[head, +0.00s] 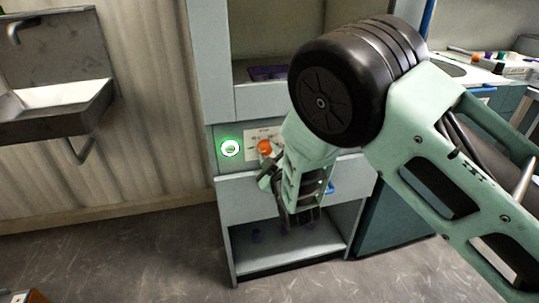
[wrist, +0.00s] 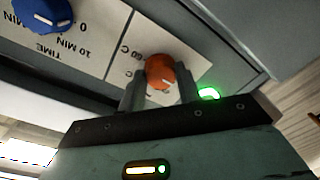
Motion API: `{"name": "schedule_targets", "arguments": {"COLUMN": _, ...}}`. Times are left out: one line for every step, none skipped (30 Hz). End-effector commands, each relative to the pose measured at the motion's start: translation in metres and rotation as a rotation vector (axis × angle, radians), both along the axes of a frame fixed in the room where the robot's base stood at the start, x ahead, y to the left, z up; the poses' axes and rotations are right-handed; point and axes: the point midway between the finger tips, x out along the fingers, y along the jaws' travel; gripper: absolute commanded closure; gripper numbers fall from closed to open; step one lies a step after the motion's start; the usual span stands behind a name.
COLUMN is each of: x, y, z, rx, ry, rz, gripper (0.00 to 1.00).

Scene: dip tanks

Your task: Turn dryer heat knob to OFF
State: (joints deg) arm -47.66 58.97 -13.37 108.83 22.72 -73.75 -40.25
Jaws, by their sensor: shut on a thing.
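The orange heat knob (wrist: 160,72) is on the dryer's front panel, over a white label that shows "60 C". My gripper (wrist: 158,92) has one finger on each side of the knob and is shut on it. The knob has a pale pointer mark, seen near its lower middle in the wrist view. In the head view the orange knob (head: 265,147) shows at the tip of my gripper (head: 268,165), and my arm covers the panel to its right. The OFF mark is not readable.
A green-lit round button or lamp (head: 230,148) is left of the knob; its glow (wrist: 208,93) shows beside a finger in the wrist view. A blue time knob (wrist: 44,14) is on the same panel. A sink (head: 55,105) hangs on the left wall.

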Motion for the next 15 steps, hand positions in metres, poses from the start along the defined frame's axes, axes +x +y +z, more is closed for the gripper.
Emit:
{"name": "schedule_targets", "arguments": {"x": -0.0009, "y": -0.0005, "z": -0.0024, "rx": -0.004, "ry": 0.005, "rz": 0.0, "gripper": 0.89}}
{"name": "schedule_targets", "arguments": {"x": -0.0009, "y": -0.0005, "z": -0.0024, "rx": -0.004, "ry": 0.005, "rz": 0.0, "gripper": 0.89}}
{"name": "schedule_targets", "arguments": {"x": -0.0009, "y": -0.0004, "z": -0.0025, "rx": -0.004, "ry": 0.005, "rz": 0.0, "gripper": 0.89}}
{"name": "schedule_targets", "arguments": {"x": -0.0009, "y": -0.0005, "z": -0.0025, "rx": -0.004, "ry": 0.005, "rz": 0.0, "gripper": 0.89}}
{"name": "schedule_targets", "arguments": {"x": -0.0009, "y": -0.0005, "z": -0.0025, "rx": -0.004, "ry": 0.005, "rz": 0.0, "gripper": 0.89}}
{"name": "schedule_targets", "arguments": {"x": -0.0009, "y": -0.0005, "z": -0.0025, "rx": -0.004, "ry": 0.005, "rz": 0.0, "gripper": 0.55}}
{"name": "schedule_targets", "arguments": {"x": -0.0009, "y": -0.0006, "z": -0.0025, "rx": -0.004, "ry": 0.005, "rz": 0.0, "gripper": 0.47}}
{"name": "schedule_targets", "arguments": {"x": -0.0008, "y": -0.0004, "z": -0.0023, "rx": -0.003, "ry": 0.005, "rz": 0.0, "gripper": 0.45}}
{"name": "schedule_targets", "arguments": {"x": -0.0007, "y": -0.0004, "z": -0.002, "rx": -0.002, "ry": 0.004, "rz": 0.0, "gripper": 0.45}}
{"name": "schedule_targets", "arguments": {"x": -0.0006, "y": -0.0004, "z": -0.0018, "rx": -0.002, "ry": 0.004, "rz": 0.0, "gripper": 0.45}}
{"name": "schedule_targets", "arguments": {"x": -0.0005, "y": -0.0003, "z": -0.0017, "rx": -0.002, "ry": 0.004, "rz": 0.0, "gripper": 0.45}}
{"name": "schedule_targets", "arguments": {"x": -0.0004, "y": -0.0003, "z": -0.0014, "rx": -0.001, "ry": 0.003, "rz": 0.0, "gripper": 0.45}}
{"name": "schedule_targets", "arguments": {"x": -0.0004, "y": -0.0003, "z": -0.0013, "rx": -0.001, "ry": 0.003, "rz": 0.0, "gripper": 0.45}}
{"name": "schedule_targets", "arguments": {"x": -0.0003, "y": -0.0003, "z": -0.0011, "rx": -0.001, "ry": 0.003, "rz": 0.0, "gripper": 0.45}}
{"name": "schedule_targets", "arguments": {"x": -0.0004, "y": -0.0003, "z": -0.001, "rx": -0.001, "ry": 0.003, "rz": 0.0, "gripper": 0.45}}
